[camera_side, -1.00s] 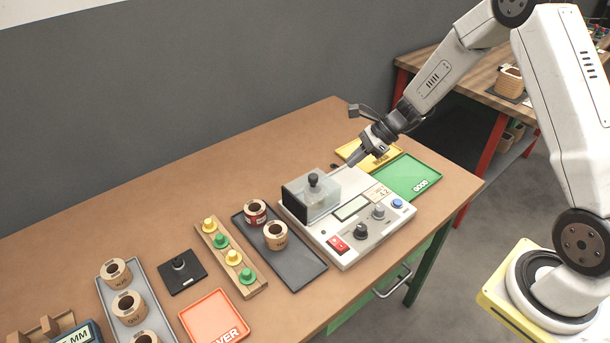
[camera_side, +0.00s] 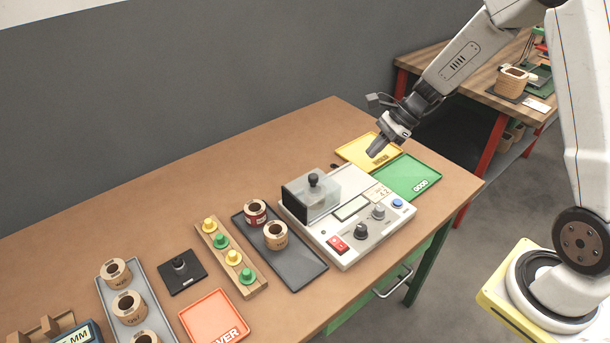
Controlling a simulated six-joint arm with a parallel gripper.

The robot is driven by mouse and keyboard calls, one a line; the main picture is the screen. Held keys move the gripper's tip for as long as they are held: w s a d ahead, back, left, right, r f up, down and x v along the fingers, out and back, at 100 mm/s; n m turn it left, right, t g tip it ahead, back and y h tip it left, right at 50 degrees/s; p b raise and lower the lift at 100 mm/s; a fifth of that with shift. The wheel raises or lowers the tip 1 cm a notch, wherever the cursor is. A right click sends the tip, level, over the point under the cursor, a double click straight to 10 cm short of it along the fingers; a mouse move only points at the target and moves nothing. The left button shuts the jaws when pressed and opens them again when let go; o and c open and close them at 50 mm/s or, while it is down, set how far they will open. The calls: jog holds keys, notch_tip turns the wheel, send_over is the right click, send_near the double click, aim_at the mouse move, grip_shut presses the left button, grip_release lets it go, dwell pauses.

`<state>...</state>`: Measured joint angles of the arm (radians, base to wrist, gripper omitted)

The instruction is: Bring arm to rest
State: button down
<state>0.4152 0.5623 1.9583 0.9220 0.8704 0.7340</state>
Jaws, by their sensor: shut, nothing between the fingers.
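My gripper (camera_side: 374,153) is shut and empty. It hangs in the air and, in the picture, shows in front of the yellow tray (camera_side: 352,152), beyond the tester. My arm reaches in from the upper right. The tester (camera_side: 350,258) is a pale box with a clear cover, a red switch and several knobs. Two coils, one with a red label (camera_side: 255,218) and one plain (camera_side: 275,242), are on the dark tray (camera_side: 300,275).
The green GOOD tray (camera_side: 415,178) lies right of the yellow tray. A wooden strip (camera_side: 243,275) carries yellow and green pegs. Several coils stand in a grey tray (camera_side: 105,290). An orange tray (camera_side: 205,318) lies in front. The table's back left is clear.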

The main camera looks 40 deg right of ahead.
jog(key=s+a+r+n+h, duration=0.1)
jog(key=s+a+n+h, duration=0.2)
jog(key=s+n, duration=0.4)
jog(key=s+a+r+n+h, duration=0.1)
jog(key=s+a+n+h, duration=0.3)
jog(key=n, duration=1)
jog(key=s, duration=0.3)
jog(key=shift+s+r, duration=0.15)
